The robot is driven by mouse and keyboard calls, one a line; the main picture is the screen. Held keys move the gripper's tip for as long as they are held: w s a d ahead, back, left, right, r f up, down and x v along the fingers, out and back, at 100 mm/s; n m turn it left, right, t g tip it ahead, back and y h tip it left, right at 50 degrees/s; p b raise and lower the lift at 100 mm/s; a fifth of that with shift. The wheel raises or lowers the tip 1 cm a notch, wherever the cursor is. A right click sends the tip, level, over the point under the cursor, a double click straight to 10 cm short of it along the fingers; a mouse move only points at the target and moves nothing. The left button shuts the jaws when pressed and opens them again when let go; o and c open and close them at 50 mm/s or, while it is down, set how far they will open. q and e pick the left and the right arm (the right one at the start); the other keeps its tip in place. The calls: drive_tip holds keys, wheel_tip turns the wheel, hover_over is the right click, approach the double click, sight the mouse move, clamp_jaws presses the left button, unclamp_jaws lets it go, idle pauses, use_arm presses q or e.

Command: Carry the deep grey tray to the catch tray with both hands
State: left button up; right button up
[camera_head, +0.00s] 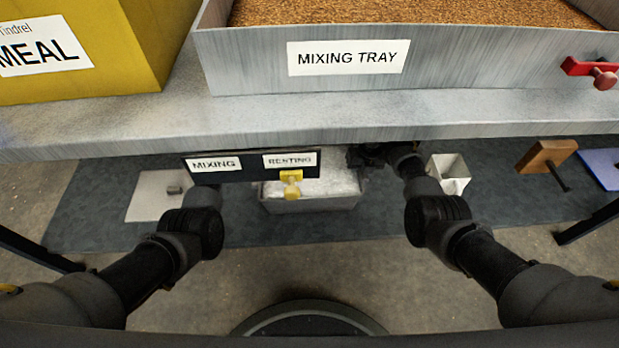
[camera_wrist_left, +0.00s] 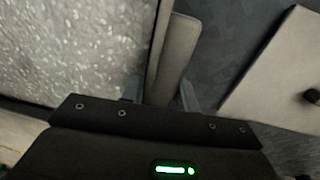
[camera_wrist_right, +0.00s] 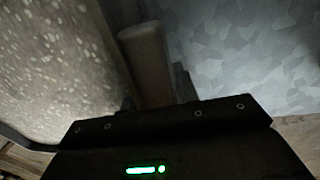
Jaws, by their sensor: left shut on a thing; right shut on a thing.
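The deep grey tray (camera_head: 312,205) is low under the counter, filled with pale speckled grain. Its upper left part is hidden behind a dark label panel. My left gripper (camera_wrist_left: 162,93) is shut on the tray's grey side handle (camera_wrist_left: 178,50) in the left wrist view. The panel hides that gripper in the head view. My right gripper (camera_wrist_right: 156,92) is shut on the opposite handle (camera_wrist_right: 145,60); it also shows beside the tray's right end in the head view (camera_head: 362,157). I cannot make out a catch tray.
The counter edge (camera_head: 300,112) overhangs both arms, with a mixing tray (camera_head: 450,65) and yellow meal bin (camera_head: 90,75) on it. Below, a pale knobbed slab (camera_head: 150,205) lies left of the tray. A white container (camera_head: 450,185) and brown block (camera_head: 545,155) are right.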

use_arm(q)
clamp_jaws()
use_arm(e)
clamp_jaws()
idle(0.6)
